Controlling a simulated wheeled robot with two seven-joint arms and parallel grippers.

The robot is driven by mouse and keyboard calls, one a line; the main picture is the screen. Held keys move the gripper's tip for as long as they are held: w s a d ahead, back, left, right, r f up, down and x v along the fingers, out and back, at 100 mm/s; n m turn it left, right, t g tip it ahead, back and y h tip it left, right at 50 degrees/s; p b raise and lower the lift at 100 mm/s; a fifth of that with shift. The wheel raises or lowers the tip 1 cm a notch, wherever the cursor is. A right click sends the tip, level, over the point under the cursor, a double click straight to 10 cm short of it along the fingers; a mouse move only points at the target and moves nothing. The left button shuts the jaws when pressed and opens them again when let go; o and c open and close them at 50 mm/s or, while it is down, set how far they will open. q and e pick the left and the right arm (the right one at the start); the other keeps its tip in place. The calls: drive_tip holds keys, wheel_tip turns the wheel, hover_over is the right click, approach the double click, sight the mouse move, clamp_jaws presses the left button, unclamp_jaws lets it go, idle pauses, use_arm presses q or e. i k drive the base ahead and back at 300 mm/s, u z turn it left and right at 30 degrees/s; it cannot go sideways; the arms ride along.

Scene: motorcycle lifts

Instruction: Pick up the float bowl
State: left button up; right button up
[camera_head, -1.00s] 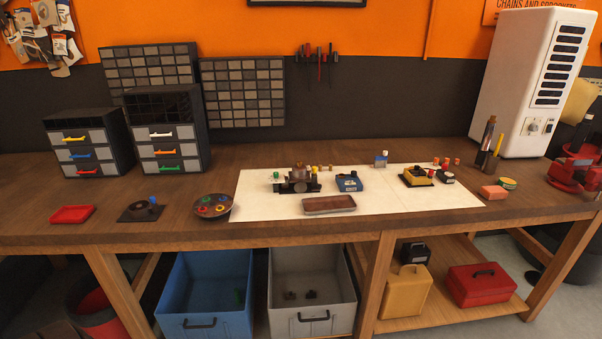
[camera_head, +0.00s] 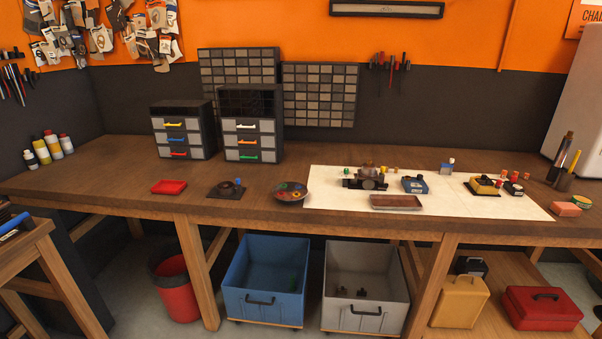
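I cannot tell for sure which small part is the float bowl. A carburetor-like metal assembly (camera_head: 366,179) sits on the white mat (camera_head: 330,202) on the workbench. A shallow brown tray (camera_head: 397,202) lies at the mat's front edge. A round dark dish (camera_head: 290,192) with coloured rings in it stands left of the mat. Farther left a black plate (camera_head: 226,191) carries a dark round part and a small blue piece. Neither of my grippers is in view.
A red tray (camera_head: 169,187), two drawer units (camera_head: 183,131) and a blue box (camera_head: 415,185) stand on the bench (camera_head: 120,180). A yellow and black item (camera_head: 484,187) is on the mat. Below are a blue bin (camera_head: 265,280), a grey bin (camera_head: 365,285) and a red bucket (camera_head: 175,290).

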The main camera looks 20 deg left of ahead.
sight(367, 168)
drive_tip(key=u, duration=0.9)
drive_tip(key=i, duration=0.75)
drive_tip(key=z, duration=0.4)
